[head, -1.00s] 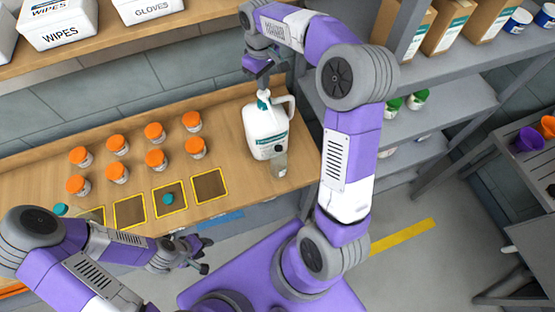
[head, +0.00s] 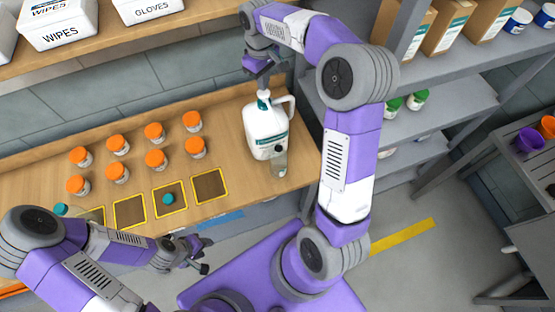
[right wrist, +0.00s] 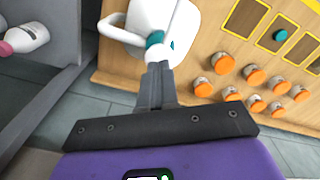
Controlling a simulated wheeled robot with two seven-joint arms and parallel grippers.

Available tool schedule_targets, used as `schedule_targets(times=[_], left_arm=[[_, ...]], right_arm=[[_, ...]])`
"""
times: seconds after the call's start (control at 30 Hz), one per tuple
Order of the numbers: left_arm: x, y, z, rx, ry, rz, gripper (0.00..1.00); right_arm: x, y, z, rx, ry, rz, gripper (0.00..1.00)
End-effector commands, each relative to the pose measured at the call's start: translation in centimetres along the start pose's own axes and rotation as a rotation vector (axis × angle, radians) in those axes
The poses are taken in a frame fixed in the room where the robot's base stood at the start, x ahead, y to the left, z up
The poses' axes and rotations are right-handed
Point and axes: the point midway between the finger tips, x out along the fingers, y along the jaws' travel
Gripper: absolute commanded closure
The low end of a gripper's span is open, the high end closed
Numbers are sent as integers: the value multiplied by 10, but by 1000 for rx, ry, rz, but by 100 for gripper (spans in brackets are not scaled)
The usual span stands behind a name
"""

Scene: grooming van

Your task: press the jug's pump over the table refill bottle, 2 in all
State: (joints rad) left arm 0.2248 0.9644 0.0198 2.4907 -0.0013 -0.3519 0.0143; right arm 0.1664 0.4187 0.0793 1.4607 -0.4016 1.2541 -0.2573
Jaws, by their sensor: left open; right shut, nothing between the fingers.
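The white jug (head: 266,138) stands at the right end of the wooden table, with a teal collar and pump (head: 263,96) on top. A small translucent refill bottle (head: 279,164) stands upright against its front side in this view; its fill level is unclear. My right gripper (head: 263,84) is shut and empty, pointing down just above the pump head. In the right wrist view its fingertips (right wrist: 155,72) overlap the pump (right wrist: 157,46), so contact cannot be told. My left gripper (head: 203,256) is open and empty in front of the table edge.
Several orange-capped jars (head: 154,132) stand left of the jug. Yellow-framed dark pads (head: 209,186) line the front edge; one carries a teal cap (head: 168,199). A shelf with boxes (head: 57,28) runs above the table. Grey shelving (head: 365,110) stands to the right.

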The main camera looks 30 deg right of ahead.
Motion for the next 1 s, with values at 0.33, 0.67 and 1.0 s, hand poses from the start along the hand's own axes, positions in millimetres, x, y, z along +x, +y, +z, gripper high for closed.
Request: schedule_targets(times=[0.33, 0.67, 1.0], left_arm=[[0, 0, 0, 0, 0, 0, 57], [6, -2, 0, 0, 0, 0, 57], [13, -5, -1, 0, 0, 0, 57]], right_arm=[[0, 0, 0, 0, 0, 0, 100], [10, 0, 0, 0, -1, 0, 100], [22, 0, 0, 0, -1, 0, 100]])
